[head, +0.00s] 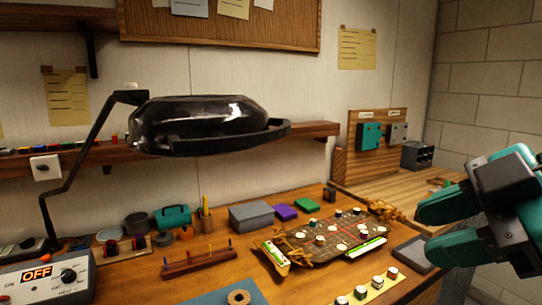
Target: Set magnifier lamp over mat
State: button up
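The magnifier lamp has a glossy black head (196,118) at upper left, on a thin black jointed arm (75,160) that rises from the far left of the bench. The head hangs well above the bench, in front of the wall shelf. A blue-grey mat (212,299) lies at the bottom edge, partly cut off, with a tan ring (239,297) on it. In the picture the lamp head is above and slightly left of this mat.
A soldering station (45,276) reading OFF stands at lower left. A wooden rack (197,262), a grey box (251,215) and a circuit-like chassis (325,239) with several white-topped parts crowd the bench. A dark flat tray (412,253) lies near my gripper. The air between lamp and gripper is clear.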

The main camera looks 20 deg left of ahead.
jog(key=w+a+r+n+y+b, duration=0.35)
jog(key=r+n+y, duration=0.25)
jog(key=r+n, duration=0.45)
jog(key=n+p, duration=0.2)
jog(key=p, duration=0.6)
send_near(272, 135)
jog(key=shift+t, duration=0.3)
jog(key=x, duration=0.8)
jog(key=shift+s+a+r, duration=0.1)
jog(key=shift+s+a, duration=0.05)
jog(key=shift+a, duration=0.25)
jog(key=shift+a+f, duration=0.2)
jog(key=shift+a, duration=0.3)
grip_shut()
